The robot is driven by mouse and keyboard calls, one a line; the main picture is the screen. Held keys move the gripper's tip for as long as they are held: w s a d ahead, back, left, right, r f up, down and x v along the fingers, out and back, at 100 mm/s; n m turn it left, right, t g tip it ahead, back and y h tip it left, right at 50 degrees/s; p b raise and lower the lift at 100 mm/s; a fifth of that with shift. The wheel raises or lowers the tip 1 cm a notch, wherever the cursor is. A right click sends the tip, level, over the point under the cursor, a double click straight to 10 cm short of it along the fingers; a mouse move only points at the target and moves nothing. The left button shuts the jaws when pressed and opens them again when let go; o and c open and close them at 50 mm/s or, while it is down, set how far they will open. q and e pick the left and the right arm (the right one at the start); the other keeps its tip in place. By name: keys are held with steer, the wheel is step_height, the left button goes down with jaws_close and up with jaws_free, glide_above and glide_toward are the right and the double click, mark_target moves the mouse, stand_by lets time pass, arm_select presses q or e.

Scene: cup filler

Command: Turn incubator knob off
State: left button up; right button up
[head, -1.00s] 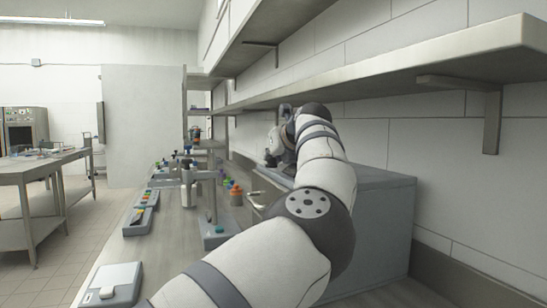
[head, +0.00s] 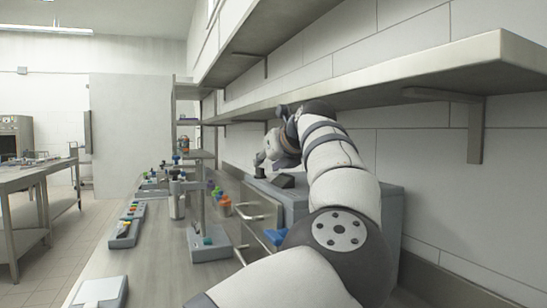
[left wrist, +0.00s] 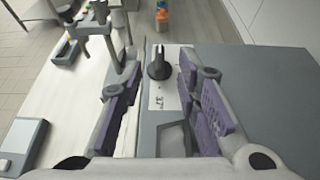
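The incubator is a grey box (head: 392,215) on the bench under the wall shelf, largely hidden by my left arm in the head view. Its black knob (left wrist: 159,65) stands on a white labelled plate on the top face in the left wrist view, and also shows small in the head view (head: 260,171). My left gripper (left wrist: 157,84) is open, with purple-padded fingers spread to either side of the knob's line. It looks empty, and I cannot tell whether it touches the knob. In the head view the left gripper (head: 268,152) is small and close to the knob. My right gripper is out of view.
A dark display (head: 284,181) sits on the incubator top. A metal stand (head: 208,240), coloured bottles (head: 222,203) and trays (head: 125,233) stand along the bench to the left. A long shelf (head: 400,80) hangs above. A scale (head: 100,293) lies at the front left.

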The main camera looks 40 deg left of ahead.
arm_select(q)
steer(key=v, duration=0.6)
steer(key=shift+s+d+r, duration=0.1)
steer(key=shift+s+d, duration=0.05)
steer(key=shift+d, duration=0.2)
